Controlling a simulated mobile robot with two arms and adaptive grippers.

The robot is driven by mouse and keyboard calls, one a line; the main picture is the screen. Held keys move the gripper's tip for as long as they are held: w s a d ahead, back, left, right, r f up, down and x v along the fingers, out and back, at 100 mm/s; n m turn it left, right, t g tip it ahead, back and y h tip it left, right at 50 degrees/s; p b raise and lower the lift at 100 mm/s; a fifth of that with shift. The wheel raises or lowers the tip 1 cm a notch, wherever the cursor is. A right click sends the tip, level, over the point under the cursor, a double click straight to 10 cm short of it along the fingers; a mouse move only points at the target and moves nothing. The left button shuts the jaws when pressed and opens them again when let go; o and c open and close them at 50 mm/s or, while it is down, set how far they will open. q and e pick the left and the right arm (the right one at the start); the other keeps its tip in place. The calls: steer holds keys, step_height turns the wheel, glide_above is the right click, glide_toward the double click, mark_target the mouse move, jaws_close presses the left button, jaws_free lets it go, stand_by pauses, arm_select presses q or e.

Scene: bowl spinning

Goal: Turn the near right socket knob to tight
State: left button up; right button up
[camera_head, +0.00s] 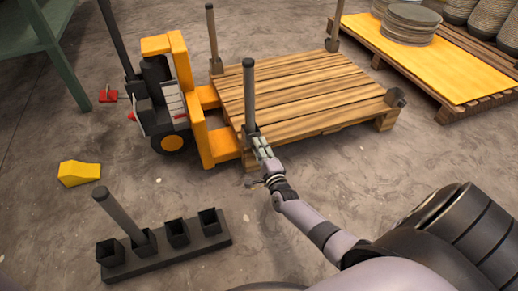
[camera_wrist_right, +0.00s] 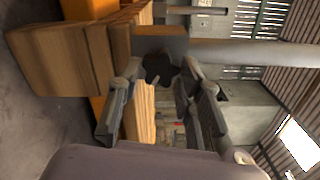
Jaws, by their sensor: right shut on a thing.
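The wooden pallet (camera_head: 312,88) lies on the floor with a socket at its corners. My right gripper (camera_head: 262,147) is at the socket (camera_head: 249,130) on the pallet corner nearest me, which holds an upright dark post (camera_head: 249,88). In the wrist view the dark lobed knob (camera_wrist_right: 160,67) lies between the fingertips of my right gripper (camera_wrist_right: 164,76), which is shut on it. The post (camera_wrist_right: 255,53) runs sideways there. In the head view the knob is hidden by the gripper, and I cannot read its tightness. My left gripper is not in view.
An empty socket (camera_head: 396,97) sits at the pallet's right corner. A yellow pallet truck (camera_head: 206,125) stands left of the pallet. A post rack (camera_head: 170,252) with one leaning post and a yellow wedge (camera_head: 79,173) lie nearer left. Open floor lies between.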

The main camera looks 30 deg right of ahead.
steer(key=o, duration=1.2)
steer(key=shift+c, duration=0.2)
steer(key=v, duration=1.2)
